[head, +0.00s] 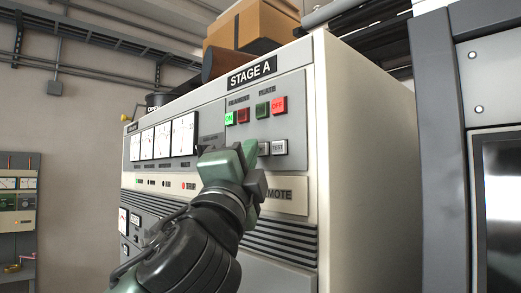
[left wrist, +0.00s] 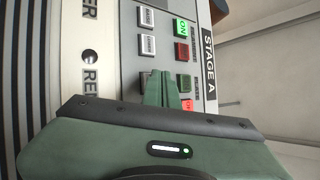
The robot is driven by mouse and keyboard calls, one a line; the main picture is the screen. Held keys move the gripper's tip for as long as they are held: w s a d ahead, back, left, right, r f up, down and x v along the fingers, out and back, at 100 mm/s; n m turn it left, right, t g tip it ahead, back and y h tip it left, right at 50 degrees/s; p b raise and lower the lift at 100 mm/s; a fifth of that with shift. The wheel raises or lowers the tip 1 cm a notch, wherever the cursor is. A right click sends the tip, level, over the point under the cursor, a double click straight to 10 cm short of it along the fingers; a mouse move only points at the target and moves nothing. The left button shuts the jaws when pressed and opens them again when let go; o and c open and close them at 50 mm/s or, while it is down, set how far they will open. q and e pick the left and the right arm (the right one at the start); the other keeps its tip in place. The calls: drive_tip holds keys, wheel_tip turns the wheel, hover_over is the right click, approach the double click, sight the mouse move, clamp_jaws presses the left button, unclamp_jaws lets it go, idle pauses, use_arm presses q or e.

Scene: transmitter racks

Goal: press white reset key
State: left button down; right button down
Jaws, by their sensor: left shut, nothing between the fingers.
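My left gripper (head: 232,160) is shut and empty in front of the STAGE A cabinet panel, hiding part of its lower key row. In the left wrist view, its green fingers (left wrist: 162,90) extend over the panel. That view is turned sideways and shows two whitish keys (left wrist: 147,17) (left wrist: 147,45) and a darker, shaded key (left wrist: 144,80) beside the fingers. Their lettering is too small to read surely, so I cannot tell which is the reset key. In the head view a key marked TEST (head: 279,148) shows right of the gripper. Contact cannot be told. My right gripper is not in view.
Above the keys are a green ON button (head: 229,118), two darker buttons and a red OFF button (head: 278,105). White meters (head: 183,135) are at left. A cardboard box (head: 262,22) sits on the cabinet. A dark rack (head: 438,150) stands at right.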

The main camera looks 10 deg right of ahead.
use_arm(q)
drive_tip(key=shift+w+d, duration=0.1)
drive_tip(key=shift+w, duration=0.05)
idle(0.6)
drive_tip(key=shift+s+a+b, duration=0.3)
drive_tip(key=shift+s+a, duration=0.2)
drive_tip(key=shift+a, duration=0.1)
drive_tip(key=s+a, duration=0.1)
drive_tip(key=a, duration=0.1)
drive_tip(key=s+a+b, duration=0.1)
drive_tip(key=s+a, duration=0.1)
idle(0.3)
idle(0.7)
